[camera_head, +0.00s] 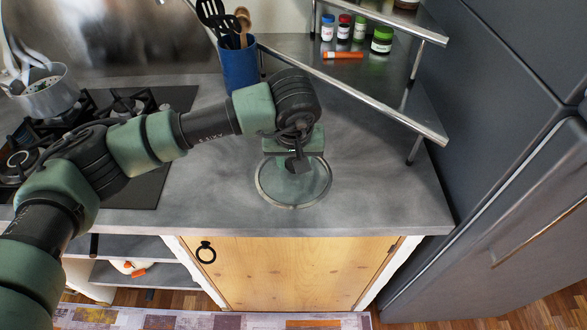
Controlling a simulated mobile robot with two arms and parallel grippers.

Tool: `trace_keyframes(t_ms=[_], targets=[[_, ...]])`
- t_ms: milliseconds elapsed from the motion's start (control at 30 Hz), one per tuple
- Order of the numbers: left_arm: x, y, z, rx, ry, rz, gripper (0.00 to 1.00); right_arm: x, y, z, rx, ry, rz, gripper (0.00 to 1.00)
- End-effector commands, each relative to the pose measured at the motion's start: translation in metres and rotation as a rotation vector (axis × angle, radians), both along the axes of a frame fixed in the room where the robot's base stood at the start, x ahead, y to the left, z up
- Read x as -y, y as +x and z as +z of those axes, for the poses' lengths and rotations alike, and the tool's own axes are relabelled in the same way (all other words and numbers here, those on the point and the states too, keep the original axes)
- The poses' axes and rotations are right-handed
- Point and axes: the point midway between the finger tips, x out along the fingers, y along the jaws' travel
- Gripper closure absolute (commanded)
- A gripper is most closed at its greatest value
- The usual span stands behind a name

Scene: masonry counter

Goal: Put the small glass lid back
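The small glass lid (318,187) is a round, clear disc with a metal rim, at the front middle of the grey counter. It looks flat, on or just above the counter; I cannot tell whether it touches. My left gripper (299,166) points down over the middle of the lid, at its far half. The gripper body hides the lid's knob and most of the fingertips, so I cannot tell whether it grips the knob. A metal pot (50,97) stands on the stove at the far left, with utensils rising out of it. My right gripper is not in view.
A blue utensil holder (238,66) stands behind my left arm. A tiered metal shelf (350,85) with several jars (382,40) is at the back right. The counter (390,195) is clear right of the lid; a dark fridge (500,200) stands beyond.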

Motion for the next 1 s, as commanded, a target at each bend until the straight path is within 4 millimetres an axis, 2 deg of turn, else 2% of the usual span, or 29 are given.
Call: trace_keyframes(t_ms=[233, 667, 700, 733, 767, 1000], targets=[[0.000, -0.001, -0.034, -0.003, 0.001, 0.000, 1.00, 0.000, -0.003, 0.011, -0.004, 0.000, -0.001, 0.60], [0.000, 0.000, -0.042, 0.000, 0.000, -0.001, 1.00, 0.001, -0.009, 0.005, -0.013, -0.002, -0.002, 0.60], [0.000, -0.001, -0.041, -0.001, 0.001, -0.001, 0.55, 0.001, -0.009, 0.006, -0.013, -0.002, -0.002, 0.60], [0.000, -0.001, -0.041, -0.001, 0.001, -0.001, 0.47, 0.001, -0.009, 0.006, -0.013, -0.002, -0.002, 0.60], [0.000, -0.001, -0.041, -0.001, 0.001, -0.001, 0.42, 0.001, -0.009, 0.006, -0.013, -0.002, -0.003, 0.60], [0.000, -0.001, -0.041, -0.002, 0.001, -0.001, 0.42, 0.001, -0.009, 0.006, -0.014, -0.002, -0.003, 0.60]])
